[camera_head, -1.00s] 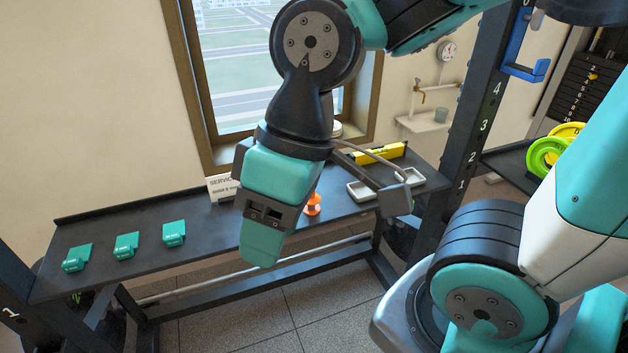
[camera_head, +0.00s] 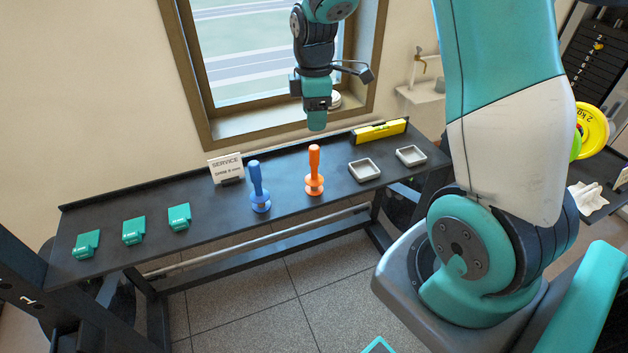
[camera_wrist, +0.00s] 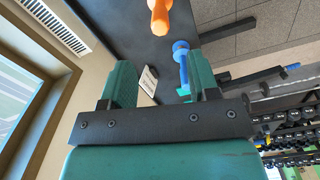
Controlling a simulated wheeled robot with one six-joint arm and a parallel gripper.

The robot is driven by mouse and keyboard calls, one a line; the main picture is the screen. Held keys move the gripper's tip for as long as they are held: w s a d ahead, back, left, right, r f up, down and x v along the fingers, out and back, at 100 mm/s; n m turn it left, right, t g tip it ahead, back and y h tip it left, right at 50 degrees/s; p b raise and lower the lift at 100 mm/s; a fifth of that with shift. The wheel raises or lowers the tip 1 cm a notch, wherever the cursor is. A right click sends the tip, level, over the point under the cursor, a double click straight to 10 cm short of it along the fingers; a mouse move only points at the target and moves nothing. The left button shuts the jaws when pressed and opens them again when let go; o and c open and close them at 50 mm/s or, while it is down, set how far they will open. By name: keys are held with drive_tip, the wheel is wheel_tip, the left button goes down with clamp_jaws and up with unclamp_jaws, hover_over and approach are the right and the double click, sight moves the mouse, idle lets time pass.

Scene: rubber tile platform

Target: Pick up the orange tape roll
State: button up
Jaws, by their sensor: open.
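An orange object (camera_head: 314,176) stands upright on the dark bench, right of centre in the head view. It has a tall handle and a round flanged base; I see no plain tape-roll shape. Its handle also shows at the top edge of the wrist view (camera_wrist: 160,14), where the rest is cut off. My gripper (camera_head: 317,122) is above the bench, close to the orange object's top in the picture, and apart from it. In the wrist view the two green fingers (camera_wrist: 160,80) are spread, with nothing between them.
A similar blue object (camera_head: 259,190) stands left of the orange one. A service sign (camera_head: 226,168), several green blocks (camera_head: 134,231), two grey trays (camera_head: 365,170) and a yellow level (camera_head: 380,131) share the bench. The window wall is behind. The bench is bare between blue and orange.

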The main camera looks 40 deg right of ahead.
sight(313, 147)
wheel_tip(313, 147, down, 12)
drive_tip(key=shift+a+r+p, duration=0.1)
drive_tip(key=shift+p, duration=0.9)
clamp_jaws()
